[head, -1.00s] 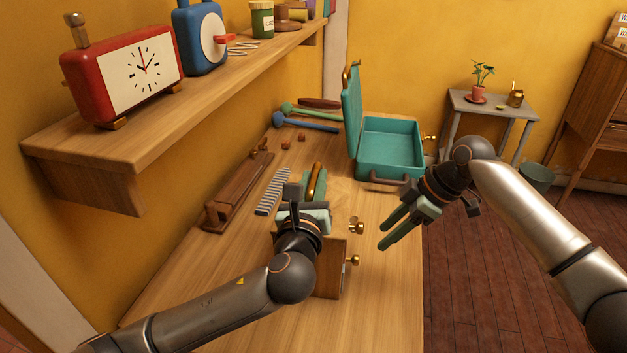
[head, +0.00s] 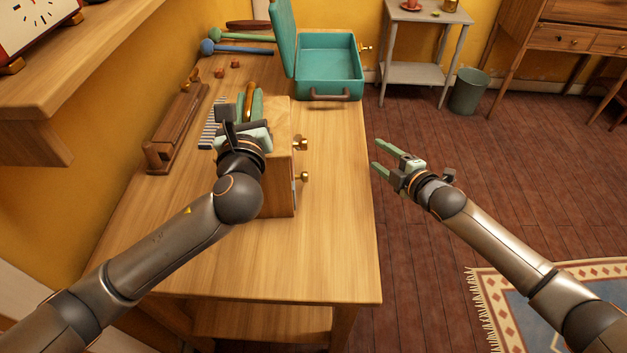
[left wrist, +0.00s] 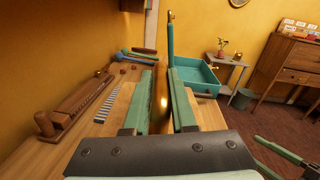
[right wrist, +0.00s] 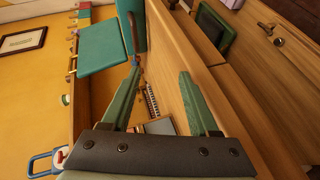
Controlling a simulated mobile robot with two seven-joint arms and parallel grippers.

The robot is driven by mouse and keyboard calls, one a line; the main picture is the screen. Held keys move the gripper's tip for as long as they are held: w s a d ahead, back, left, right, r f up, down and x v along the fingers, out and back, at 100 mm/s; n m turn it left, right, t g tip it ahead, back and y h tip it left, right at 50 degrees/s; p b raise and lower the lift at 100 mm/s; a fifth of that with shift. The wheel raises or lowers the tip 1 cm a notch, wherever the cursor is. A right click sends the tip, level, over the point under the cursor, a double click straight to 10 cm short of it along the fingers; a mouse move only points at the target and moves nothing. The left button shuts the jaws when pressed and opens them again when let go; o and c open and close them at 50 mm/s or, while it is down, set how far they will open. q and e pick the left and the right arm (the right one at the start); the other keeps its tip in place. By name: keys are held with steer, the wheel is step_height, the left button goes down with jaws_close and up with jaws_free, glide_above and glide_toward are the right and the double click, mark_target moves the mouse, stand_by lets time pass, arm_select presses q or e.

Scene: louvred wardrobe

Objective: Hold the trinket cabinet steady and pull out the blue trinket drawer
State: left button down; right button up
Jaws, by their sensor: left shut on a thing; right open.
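The trinket cabinet (head: 281,196) is a small wooden box on the table, with two brass knobs (head: 301,144) on its right-facing front. My left gripper (head: 250,106) is shut on the upright brass handle above the cabinet; the handle (left wrist: 163,98) shows between its fingers in the left wrist view. My right gripper (head: 383,157) is open and empty, right of the knobs and beyond the table's edge. The drawer fronts face away, so no blue drawer can be made out in the head view. In the right wrist view the open fingers (right wrist: 162,88) show before wooden surfaces.
An open teal case (head: 329,72) stands behind the cabinet. A brown wooden rack (head: 178,130) and a striped strip lie to its left, with mallets (head: 235,48) at the back. A wall shelf (head: 85,75) overhangs at left. The near tabletop (head: 330,250) is clear.

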steer(key=s+a+n+y, duration=0.2)
steer(key=s, duration=0.3)
steer(key=s+a+n+g+y, duration=0.1)
steer(key=s+a+n+y, duration=0.1)
steer(key=s, duration=0.2)
steer(key=s+a+n+y, duration=0.2)
steer(key=s+y, duration=0.1)
steer(key=s, duration=0.2)
steer(key=shift+s+a+f+n, duration=0.3)
steer(key=shift+a+n, duration=0.05)
steer(key=shift+n, duration=0.05)
steer(key=shift+a, duration=0.25)
steer(key=x, duration=1.1)
steer(key=shift+a, duration=0.25)
jaws_close()
steer(key=shift+d, duration=0.1)
